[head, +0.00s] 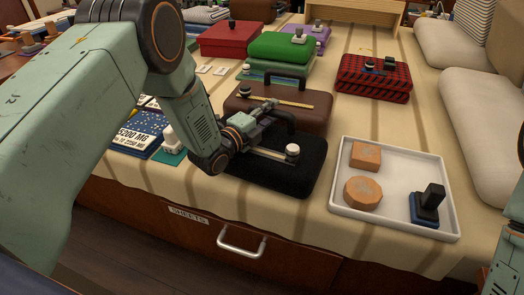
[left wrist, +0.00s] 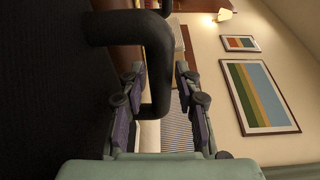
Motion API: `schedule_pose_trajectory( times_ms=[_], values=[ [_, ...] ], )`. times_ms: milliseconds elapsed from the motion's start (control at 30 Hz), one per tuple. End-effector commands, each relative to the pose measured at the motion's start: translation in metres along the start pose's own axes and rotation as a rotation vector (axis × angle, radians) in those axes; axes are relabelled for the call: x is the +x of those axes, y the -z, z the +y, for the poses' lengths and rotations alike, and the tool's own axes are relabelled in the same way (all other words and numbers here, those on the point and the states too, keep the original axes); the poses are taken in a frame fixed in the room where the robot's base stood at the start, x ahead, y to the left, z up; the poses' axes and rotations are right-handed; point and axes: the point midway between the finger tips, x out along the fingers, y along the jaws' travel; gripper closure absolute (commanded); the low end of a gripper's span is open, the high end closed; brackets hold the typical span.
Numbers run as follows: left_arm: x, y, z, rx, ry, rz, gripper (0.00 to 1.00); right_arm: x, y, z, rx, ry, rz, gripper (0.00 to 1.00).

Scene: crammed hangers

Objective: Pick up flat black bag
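The flat black bag (head: 306,172) lies on the cloth-covered table near its front edge, with a pale strip and a white knob on top. Its dark handle rises at the back, partly hidden by my left gripper (head: 262,112). In the left wrist view, the bag's dark side (left wrist: 40,90) fills the left, and its curved handle (left wrist: 153,75) passes between the fingers of my left gripper (left wrist: 160,95). The fingers stand apart, with gaps to the handle. Only part of my right arm shows at the right edge; its gripper is out of view.
A brown case (head: 300,110) stands close behind the bag. A white tray (head: 385,222) with orange blocks and a dark stamp-like object is to the right. Blue boxes (head: 140,135) lie to the left. Red, green and checked cases stand farther back.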

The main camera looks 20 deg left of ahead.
Motion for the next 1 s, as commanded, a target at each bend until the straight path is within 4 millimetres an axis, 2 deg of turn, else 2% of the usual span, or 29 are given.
schedule_pose_trajectory(
  times_ms=[33, 333, 1000],
  values=[
    [-0.0001, -0.0001, 0.0000, 0.000, 0.000, 0.000, 0.74, 0.0000, 0.0000, 0.0000, 0.000, 0.000, 0.000, 0.49],
    [-0.0002, -0.0001, 0.0001, 0.000, 0.000, 0.000, 0.99, 0.0000, 0.0000, 0.0000, 0.000, 0.000, 0.000, 0.49],
    [0.0005, -0.0007, -0.0019, 0.001, 0.005, -0.001, 1.00, 0.0000, 0.0000, 0.0000, 0.000, 0.000, 0.000, 0.49]
  ],
)
